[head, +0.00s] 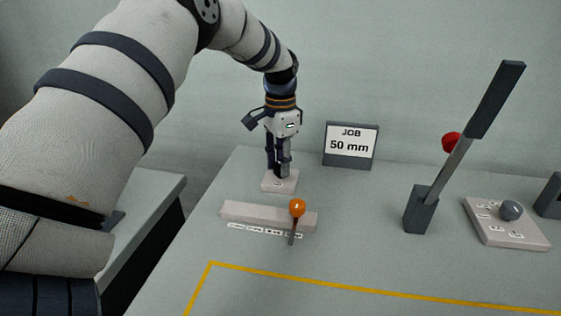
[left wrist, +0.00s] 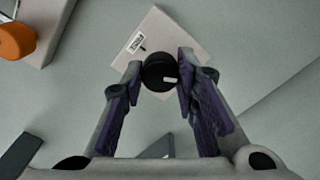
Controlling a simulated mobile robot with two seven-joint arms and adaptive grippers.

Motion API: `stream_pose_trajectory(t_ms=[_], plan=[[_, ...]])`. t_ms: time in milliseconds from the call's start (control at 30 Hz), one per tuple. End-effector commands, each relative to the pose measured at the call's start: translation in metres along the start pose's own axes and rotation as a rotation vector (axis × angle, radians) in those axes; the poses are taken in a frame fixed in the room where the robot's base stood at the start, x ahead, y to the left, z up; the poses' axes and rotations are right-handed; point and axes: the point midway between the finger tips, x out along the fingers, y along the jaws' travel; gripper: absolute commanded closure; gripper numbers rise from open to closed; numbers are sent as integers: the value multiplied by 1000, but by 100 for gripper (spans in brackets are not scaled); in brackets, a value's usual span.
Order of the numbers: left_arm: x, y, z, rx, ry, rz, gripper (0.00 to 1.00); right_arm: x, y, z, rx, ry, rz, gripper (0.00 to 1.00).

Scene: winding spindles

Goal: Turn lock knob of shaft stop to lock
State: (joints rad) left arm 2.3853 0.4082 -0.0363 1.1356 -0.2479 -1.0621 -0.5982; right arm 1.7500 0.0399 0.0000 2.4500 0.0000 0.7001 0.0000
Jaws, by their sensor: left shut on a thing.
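The black round lock knob (left wrist: 158,70) sits at the edge of a pale block (left wrist: 178,32) in the left wrist view. A short white mark shows on the knob's lower right part. A small printed label lies on the block beside it. My left gripper (head: 279,174) points down over this pale block (head: 270,186) in the head view, and its fingers hide the knob there. In the left wrist view the two fingers (left wrist: 158,78) stand on either side of the knob, shut on it. My right gripper is in neither view.
A pale bar (head: 252,214) with an orange ball-topped lever (head: 297,208) lies just in front of the block. A "JOB 50 mm" sign (head: 351,146) stands behind right. A tall dark-handled lever (head: 419,209) and a grey-knobbed plate (head: 528,236) are farther right. The front table is clear.

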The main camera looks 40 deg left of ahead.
Motion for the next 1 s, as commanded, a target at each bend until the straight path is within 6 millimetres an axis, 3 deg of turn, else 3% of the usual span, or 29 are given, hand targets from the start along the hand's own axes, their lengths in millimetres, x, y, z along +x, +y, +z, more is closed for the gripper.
stream_pose_trajectory(t_ms=[400, 967, 1000], plan=[[2, 0, 1, 169, -6, 3, 100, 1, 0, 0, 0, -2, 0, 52], [2, 0, 1, 192, -5, 3, 100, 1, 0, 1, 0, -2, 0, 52], [2, 0, 1, 192, -5, 2, 64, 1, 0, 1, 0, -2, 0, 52]])
